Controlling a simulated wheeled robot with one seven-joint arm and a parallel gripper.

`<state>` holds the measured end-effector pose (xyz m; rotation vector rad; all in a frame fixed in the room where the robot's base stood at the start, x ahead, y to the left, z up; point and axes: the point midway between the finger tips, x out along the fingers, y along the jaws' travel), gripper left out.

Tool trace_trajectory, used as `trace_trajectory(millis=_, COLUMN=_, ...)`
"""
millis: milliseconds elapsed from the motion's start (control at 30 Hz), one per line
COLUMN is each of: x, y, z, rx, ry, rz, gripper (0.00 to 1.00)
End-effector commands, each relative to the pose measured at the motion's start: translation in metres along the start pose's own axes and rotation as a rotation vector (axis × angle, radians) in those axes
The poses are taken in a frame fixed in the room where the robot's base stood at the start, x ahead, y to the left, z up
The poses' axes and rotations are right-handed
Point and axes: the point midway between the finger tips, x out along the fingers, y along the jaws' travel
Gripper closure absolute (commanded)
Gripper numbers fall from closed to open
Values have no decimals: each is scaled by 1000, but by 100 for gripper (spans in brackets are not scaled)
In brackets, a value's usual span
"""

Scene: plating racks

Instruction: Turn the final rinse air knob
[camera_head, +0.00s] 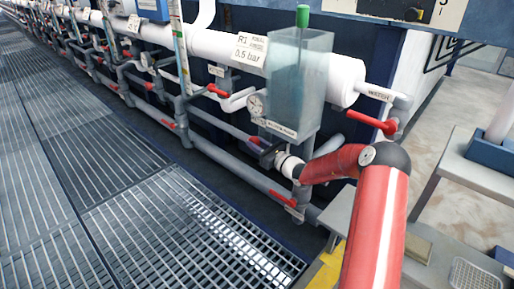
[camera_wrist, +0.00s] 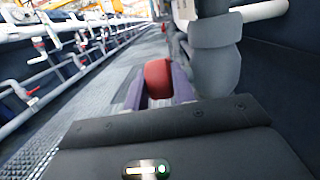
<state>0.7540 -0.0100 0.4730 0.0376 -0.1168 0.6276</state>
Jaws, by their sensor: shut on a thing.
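My gripper (camera_head: 268,156) is at the lower pipework below the clear tank, at the end of my red arm. In the wrist view its two purple-grey fingers (camera_wrist: 158,92) are shut on a red knob (camera_wrist: 158,72), one finger on each side. In the head view the red handle (camera_head: 255,140) shows just left of the gripper, partly hidden by it. A small label (camera_head: 282,129) above the gripper is too small to read surely. A sign (camera_head: 250,50) reading R1 final rinse, 0,5 bar hangs on the white pipe above.
The clear tank (camera_head: 302,80) stands just above my gripper, with a round gauge (camera_head: 256,105) to its left. Other red handles are at right (camera_head: 372,121) and below (camera_head: 283,198). A grey pipe (camera_wrist: 215,55) stands close right of the fingers. Grated floor (camera_head: 150,215) is clear.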

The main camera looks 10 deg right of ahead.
Motion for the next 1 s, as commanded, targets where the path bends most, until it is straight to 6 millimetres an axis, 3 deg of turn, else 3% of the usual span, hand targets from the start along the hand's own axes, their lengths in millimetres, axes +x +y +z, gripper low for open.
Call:
trace_trajectory(millis=133, x=0, y=0, z=0, rx=0, ry=4, rz=0, gripper=97)
trace_trajectory(millis=167, x=0, y=0, z=0, rx=0, ry=4, rz=0, gripper=72)
trace_trajectory(millis=300, x=0, y=0, z=0, rx=0, ry=4, rz=0, gripper=54)
trace_trajectory(millis=667, x=0, y=0, z=2, rx=0, ry=16, rz=0, gripper=53)
trace_trajectory(millis=867, x=2, y=0, z=11, rx=-3, ry=116, rz=1, gripper=53)
trace_trajectory(millis=1000, x=-28, y=-2, z=7, rx=1, ry=125, rz=-4, gripper=53)
